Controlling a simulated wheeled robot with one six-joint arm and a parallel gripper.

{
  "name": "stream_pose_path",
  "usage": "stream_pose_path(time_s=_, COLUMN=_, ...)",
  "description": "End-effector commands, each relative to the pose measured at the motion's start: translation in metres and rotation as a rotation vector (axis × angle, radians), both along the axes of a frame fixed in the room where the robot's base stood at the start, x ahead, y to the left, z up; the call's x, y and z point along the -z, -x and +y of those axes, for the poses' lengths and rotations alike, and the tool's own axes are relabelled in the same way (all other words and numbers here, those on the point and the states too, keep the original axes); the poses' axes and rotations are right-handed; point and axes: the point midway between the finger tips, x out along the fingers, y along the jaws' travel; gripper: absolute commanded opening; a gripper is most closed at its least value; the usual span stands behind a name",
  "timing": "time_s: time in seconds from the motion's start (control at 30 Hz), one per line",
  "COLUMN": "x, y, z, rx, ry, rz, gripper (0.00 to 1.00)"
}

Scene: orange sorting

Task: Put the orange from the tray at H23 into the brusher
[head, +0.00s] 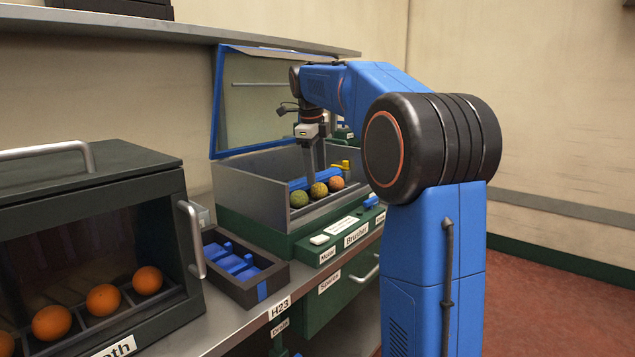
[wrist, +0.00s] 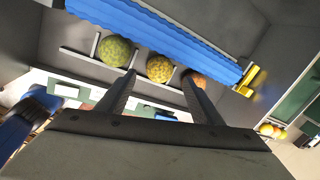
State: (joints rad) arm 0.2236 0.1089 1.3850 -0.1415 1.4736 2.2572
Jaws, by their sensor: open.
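The brusher is a grey open-topped bin (head: 238,192) on a green base, its blue-framed lid (head: 216,100) raised. Inside it, a green fruit (head: 299,199), a mottled yellow fruit (head: 319,190) and an orange one (head: 336,184) sit in a row beside a blue roller (wrist: 160,36). My gripper (head: 314,178) reaches down into the brusher, open. In the wrist view its fingertips lie on either side of the yellow fruit (wrist: 159,68); whether they touch it is unclear. The tray at H23 (head: 238,291) is a dark box with blue inserts; I see no orange in it.
A dark cabinet (head: 100,165) with several oranges behind its front stands at left. A yellow fitting (head: 342,166) is at the brusher's right end. A shelf (head: 200,34) runs above. A labelled panel (head: 340,235) fronts the brusher.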

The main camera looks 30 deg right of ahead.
Motion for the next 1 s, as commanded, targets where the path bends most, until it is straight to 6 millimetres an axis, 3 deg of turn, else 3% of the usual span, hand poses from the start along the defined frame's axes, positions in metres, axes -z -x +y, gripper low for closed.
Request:
stream_pose_path(time_s=0.2, x=-0.037, y=0.005, z=0.007, rx=-0.001, ry=0.000, rz=-0.001, gripper=0.60)
stream_pose_path(time_s=0.4, x=-0.053, y=0.007, z=0.010, rx=-0.001, ry=0.000, rz=0.000, gripper=0.60)
stream_pose_path(time_s=0.77, x=-0.056, y=0.012, z=0.013, rx=-0.023, ry=0.002, rz=0.001, gripper=0.60)
stream_pose_path(time_s=0.87, x=-0.054, y=0.023, z=0.021, rx=-0.097, ry=0.009, rz=0.005, gripper=0.60)
stream_pose_path(time_s=1.0, x=-0.044, y=0.057, z=0.042, rx=-0.319, ry=0.036, rz=0.015, gripper=0.60)
